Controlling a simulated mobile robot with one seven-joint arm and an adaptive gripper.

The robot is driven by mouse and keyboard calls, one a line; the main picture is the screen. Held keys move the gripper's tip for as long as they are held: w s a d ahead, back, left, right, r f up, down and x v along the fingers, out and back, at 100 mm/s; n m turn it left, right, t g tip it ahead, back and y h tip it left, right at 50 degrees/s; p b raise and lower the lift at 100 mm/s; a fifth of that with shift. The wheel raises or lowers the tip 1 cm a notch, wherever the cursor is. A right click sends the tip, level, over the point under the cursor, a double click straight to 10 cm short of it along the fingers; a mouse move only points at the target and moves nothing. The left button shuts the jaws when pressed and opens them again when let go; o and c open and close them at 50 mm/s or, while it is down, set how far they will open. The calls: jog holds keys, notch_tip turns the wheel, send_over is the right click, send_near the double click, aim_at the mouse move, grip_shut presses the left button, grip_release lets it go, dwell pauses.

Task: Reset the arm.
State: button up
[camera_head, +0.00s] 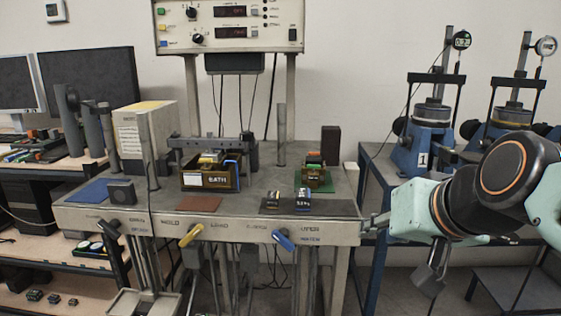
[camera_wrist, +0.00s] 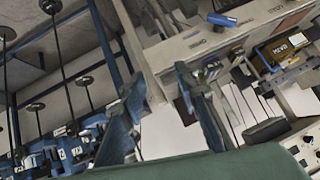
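My arm, mint green and black with an orange ring, is at the right of the head view, beside the bench's right end. My gripper shows in the wrist view (camera_wrist: 157,77). Its two blue-grey fingers stand apart with nothing held between them. The bench front and a blue handle (camera_wrist: 222,20) lie beyond the fingertips. In the head view the fingers are hard to make out.
The bench (camera_head: 235,232) has a yellow handle (camera_head: 191,235), a blue handle (camera_head: 283,240) and a black handle (camera_head: 110,230) along its front. A labelled tray (camera_head: 208,181) stands on top. Blue test presses (camera_head: 425,145) stand on a table behind my arm.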

jog(key=s+a+f+n+g+h, duration=0.2)
jog(key=s+a+f+g, duration=0.25)
jog(key=s+f, duration=0.75)
notch_tip(320, 180, up, 31)
jog(key=w+p, duration=0.2)
jog(key=p, duration=2.9)
jog(key=shift+w+r+t+p, duration=0.15)
jog(key=shift+t+p, duration=0.2)
jog(key=shift+a, duration=0.1)
